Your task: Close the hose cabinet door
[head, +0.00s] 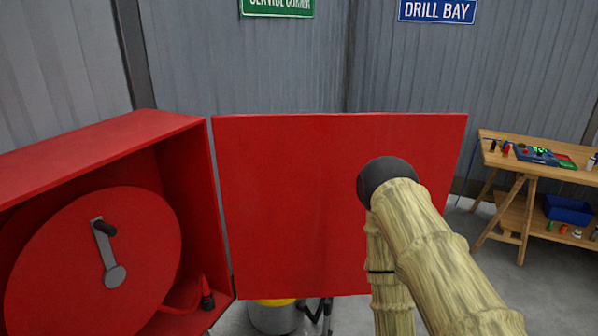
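The red hose cabinet (105,135) is at the left, its front open. Inside is a round red hose reel (60,262) with a grey crank and black knob. A short red hose end with a black nozzle (207,298) lies at the cabinet's lower right. The flat red cabinet door (285,205) stands wide open to the right of the cabinet, its left edge beside the cabinet's right side. My arm, tan with a black joint, rises in front of the door's right part and bends downward. I cannot make out my gripper; the arm's lower end leaves the picture.
A yellow-and-grey bucket (274,315) stands below the door, with unclear dark parts (318,312) beside it. A wooden workbench (535,165) with small tools and a blue bin (568,209) is at the right. Grey walls stand behind. Floor shows between door and bench.

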